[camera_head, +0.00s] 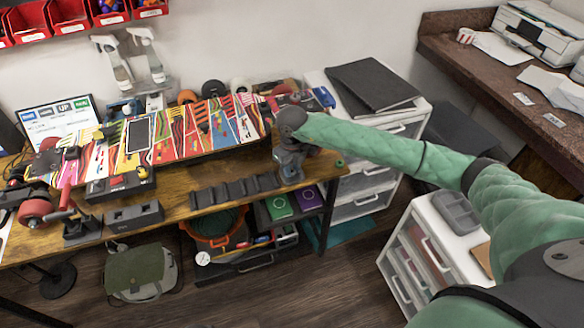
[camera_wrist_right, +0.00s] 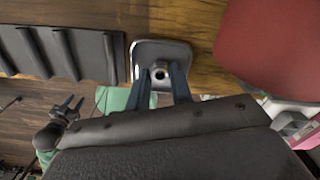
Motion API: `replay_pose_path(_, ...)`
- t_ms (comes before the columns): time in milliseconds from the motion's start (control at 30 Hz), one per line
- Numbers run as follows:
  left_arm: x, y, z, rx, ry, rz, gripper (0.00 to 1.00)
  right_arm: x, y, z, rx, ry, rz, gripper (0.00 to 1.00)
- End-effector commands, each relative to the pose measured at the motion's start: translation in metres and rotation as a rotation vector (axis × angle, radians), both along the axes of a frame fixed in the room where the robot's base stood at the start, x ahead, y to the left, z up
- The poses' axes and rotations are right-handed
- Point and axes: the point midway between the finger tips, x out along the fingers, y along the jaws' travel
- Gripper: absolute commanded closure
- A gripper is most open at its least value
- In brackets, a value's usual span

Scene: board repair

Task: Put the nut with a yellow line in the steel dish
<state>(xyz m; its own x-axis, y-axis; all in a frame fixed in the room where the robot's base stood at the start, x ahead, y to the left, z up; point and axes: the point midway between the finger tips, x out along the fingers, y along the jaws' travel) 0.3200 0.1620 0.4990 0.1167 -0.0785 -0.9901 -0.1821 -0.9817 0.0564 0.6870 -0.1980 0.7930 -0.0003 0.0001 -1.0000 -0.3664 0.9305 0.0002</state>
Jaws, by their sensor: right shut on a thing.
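My right gripper (camera_wrist_right: 161,82) is shut on a small metal nut (camera_wrist_right: 160,73). The nut sits between the fingertips, and its yellow line cannot be made out. The steel dish (camera_wrist_right: 150,47), a grey rounded square with a raised rim, is right under the nut in the right wrist view. I cannot tell whether the nut touches the dish floor. In the head view my right gripper (camera_head: 290,172) points down at the right end of the wooden bench; the dish and nut are hidden there. My left gripper (camera_wrist_right: 70,106) shows small in the right wrist view, its fingers apart.
A dark ribbed tray (camera_head: 235,190) lies on the wooden bench (camera_head: 176,208) left of my right gripper. A small green ring (camera_head: 340,163) is near the bench's right end. A white drawer unit (camera_head: 362,183) stands beside it. A red thing (camera_wrist_right: 272,45) is close on the right.

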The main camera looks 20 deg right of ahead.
Motion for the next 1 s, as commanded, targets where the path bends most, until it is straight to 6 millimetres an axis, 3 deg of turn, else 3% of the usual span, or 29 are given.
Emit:
replay_pose_path(433, 0.0000, 0.0000, -0.0049, 0.000, 0.000, 0.000, 0.64, 0.0002, 0.0000, -0.0035, 0.000, 0.000, 0.000, 0.99)
replay_pose_path(467, 0.0000, 0.0000, -0.0049, 0.000, 0.000, 0.000, 0.64, 0.0001, -0.0001, -0.0035, 0.000, 0.000, 0.000, 0.72)
replay_pose_path(567, 0.0000, 0.0000, -0.0049, 0.000, 0.000, 0.000, 0.64, 0.0001, -0.0001, -0.0035, 0.000, 0.000, 0.000, 0.52)
replay_pose_path(700, 0.0000, 0.0000, -0.0051, 0.000, 0.000, 0.000, 0.64, 0.0001, -0.0001, -0.0036, 0.000, 0.000, 0.000, 0.52)
replay_pose_path(733, 0.0000, 0.0000, -0.0051, 0.000, 0.000, 0.000, 0.64, 0.0002, -0.0001, -0.0036, 0.000, 0.000, 0.000, 0.63)
replay_pose_path(1000, 0.0001, 0.0000, -0.0050, 0.000, 0.000, 0.000, 0.64, 0.0001, -0.0001, -0.0036, 0.000, 0.000, 0.000, 0.63)
